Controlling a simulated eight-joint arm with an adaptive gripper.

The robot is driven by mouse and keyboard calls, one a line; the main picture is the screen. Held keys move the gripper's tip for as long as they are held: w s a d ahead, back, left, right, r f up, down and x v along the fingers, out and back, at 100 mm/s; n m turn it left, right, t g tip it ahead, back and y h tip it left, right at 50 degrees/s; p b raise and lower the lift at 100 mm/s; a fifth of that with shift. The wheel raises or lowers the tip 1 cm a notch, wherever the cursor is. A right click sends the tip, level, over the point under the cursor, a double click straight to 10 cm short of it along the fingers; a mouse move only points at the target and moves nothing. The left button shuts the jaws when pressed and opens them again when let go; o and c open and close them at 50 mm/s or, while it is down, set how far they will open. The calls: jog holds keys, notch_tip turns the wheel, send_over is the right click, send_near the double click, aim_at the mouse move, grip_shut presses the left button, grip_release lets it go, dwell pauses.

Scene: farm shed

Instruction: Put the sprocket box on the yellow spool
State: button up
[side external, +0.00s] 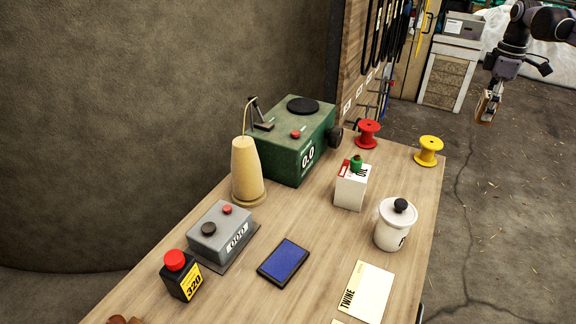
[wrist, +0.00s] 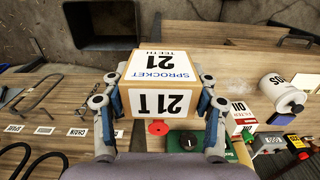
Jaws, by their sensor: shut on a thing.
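The sprocket box (wrist: 160,68) is a cardboard box with white labels reading "SPROCKET 21 TEETH" and "21T". My gripper (wrist: 160,78) is shut on it, with a finger pressed on each side. In the side external view my gripper (side external: 487,106) hangs at the upper right, beyond the bench's far right edge, and the box (side external: 484,107) shows small and partly covered by the fingers. The yellow spool (side external: 428,151) stands upright on the bench's far right corner, left of and lower in the picture than my gripper, apart from the box. I cannot make it out in the wrist view.
A red spool (side external: 367,134) stands left of the yellow one. Tools hang on a board (side external: 356,60) behind. The floor right of the bench is clear.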

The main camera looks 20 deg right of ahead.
jog(key=w+a+f, duration=0.6)
jog(key=w+a, duration=0.1)
jog(key=shift+w+a+f, duration=0.1)
jog(key=shift+a+f, duration=0.05)
jog(key=shift+a, duration=0.05)
jog(key=shift+f, duration=1.95)
jog(key=shift+f, duration=0.15)
jog(key=o, duration=1.2)
jog(key=shift+o, duration=0.2)
